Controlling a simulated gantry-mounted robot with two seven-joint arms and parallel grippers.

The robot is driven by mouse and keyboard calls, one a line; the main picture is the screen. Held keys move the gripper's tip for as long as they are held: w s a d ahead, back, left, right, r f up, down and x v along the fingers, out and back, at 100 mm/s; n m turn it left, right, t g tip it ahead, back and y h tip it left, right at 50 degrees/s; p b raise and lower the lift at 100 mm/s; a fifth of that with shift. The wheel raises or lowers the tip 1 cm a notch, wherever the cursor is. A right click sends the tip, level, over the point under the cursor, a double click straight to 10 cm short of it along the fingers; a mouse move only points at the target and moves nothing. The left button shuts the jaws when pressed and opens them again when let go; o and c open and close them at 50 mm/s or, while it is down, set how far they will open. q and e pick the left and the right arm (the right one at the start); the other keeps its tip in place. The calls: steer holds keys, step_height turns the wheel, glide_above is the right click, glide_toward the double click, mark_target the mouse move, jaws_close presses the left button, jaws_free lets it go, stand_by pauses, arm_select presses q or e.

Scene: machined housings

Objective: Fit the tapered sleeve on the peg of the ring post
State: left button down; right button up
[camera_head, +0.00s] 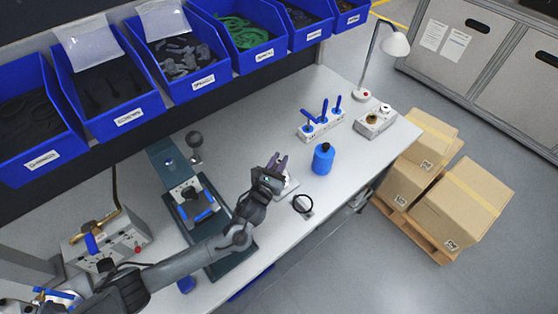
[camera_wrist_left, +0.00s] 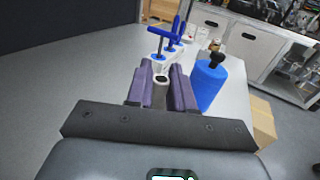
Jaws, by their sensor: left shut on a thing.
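My left gripper (camera_head: 278,163) is over the middle of the bench, its purple fingers pointing away from the arm. In the left wrist view the fingers (camera_wrist_left: 161,88) are shut on a small grey round part with a dark opening, which I take to be the tapered sleeve (camera_wrist_left: 161,78). The fingers hide most of it. A pale base (camera_head: 289,184) shows just below and beside the gripper; it may be the ring post, but its peg is hidden. I cannot tell whether the sleeve touches it. My right gripper is not in view.
A blue bottle (camera_head: 323,159) stands close, to the right of the gripper. Behind it are a rack of blue-handled tools (camera_head: 321,126) and a grey box (camera_head: 375,122). A press-like fixture (camera_head: 188,192) stands left. Blue bins (camera_head: 108,85) overhang the back.

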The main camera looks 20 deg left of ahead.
arm_select(q)
steer(key=shift+f, duration=0.4)
steer(key=c, duration=0.9)
jaws_free()
steer(key=shift+s, duration=0.55)
steer(key=s, duration=0.9)
steer(key=shift+s+a+p, duration=0.3)
steer(key=shift+s, duration=0.05)
